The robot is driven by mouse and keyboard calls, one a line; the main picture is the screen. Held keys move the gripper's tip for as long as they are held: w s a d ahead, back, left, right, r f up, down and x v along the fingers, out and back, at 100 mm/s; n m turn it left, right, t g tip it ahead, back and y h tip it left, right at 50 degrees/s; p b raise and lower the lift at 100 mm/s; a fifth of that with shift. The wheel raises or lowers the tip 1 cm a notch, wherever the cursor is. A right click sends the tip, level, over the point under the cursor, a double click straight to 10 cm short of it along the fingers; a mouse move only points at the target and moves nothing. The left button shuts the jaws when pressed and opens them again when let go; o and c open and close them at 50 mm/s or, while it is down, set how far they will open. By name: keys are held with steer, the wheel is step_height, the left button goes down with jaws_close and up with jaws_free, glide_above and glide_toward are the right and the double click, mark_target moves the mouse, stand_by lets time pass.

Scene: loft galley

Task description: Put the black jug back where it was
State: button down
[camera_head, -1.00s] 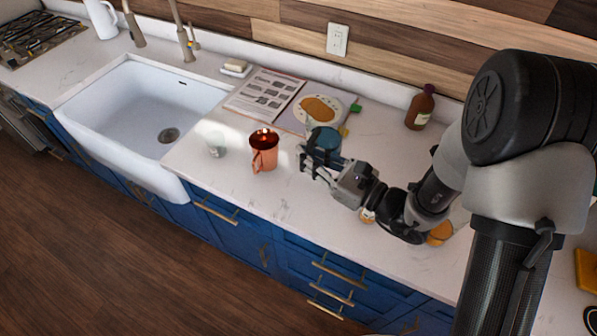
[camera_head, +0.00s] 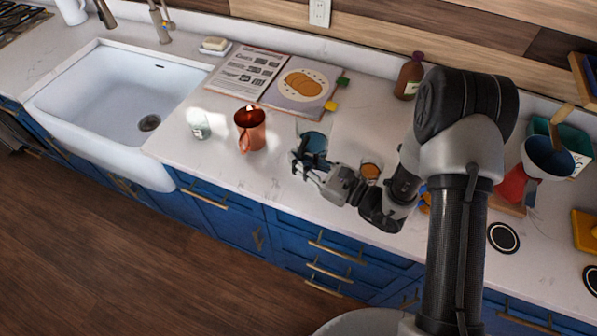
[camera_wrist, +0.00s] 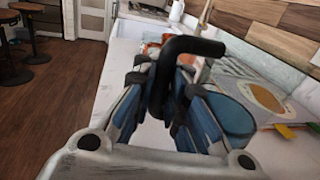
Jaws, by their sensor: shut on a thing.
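The jug (camera_head: 315,143) looks clear with blue contents. Its black handle (camera_wrist: 190,46) shows large in the wrist view. My gripper (camera_head: 302,166) is shut on this handle at the jug's near side. In the wrist view the fingers (camera_wrist: 163,95) close around the handle, with blue showing on both sides. The jug looks roughly upright over the counter, right of the copper mug and in front of the open book. My fingers hide its base, so I cannot tell whether it touches the counter.
The copper mug (camera_head: 250,128) and a small pale glass (camera_head: 199,124) stand left. The open book (camera_head: 300,88) lies behind. A small amber jar (camera_head: 371,171) is close right of my gripper. A brown bottle (camera_head: 408,77) stands at the back. Black round coasters (camera_head: 503,237) lie right.

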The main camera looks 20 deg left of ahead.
steer(key=shift+f+b, duration=0.55)
steer(key=shift+f, duration=1.55)
steer(key=shift+f, duration=0.25)
steer(key=c, duration=1.6)
jaws_free()
steer(key=shift+r, duration=0.1)
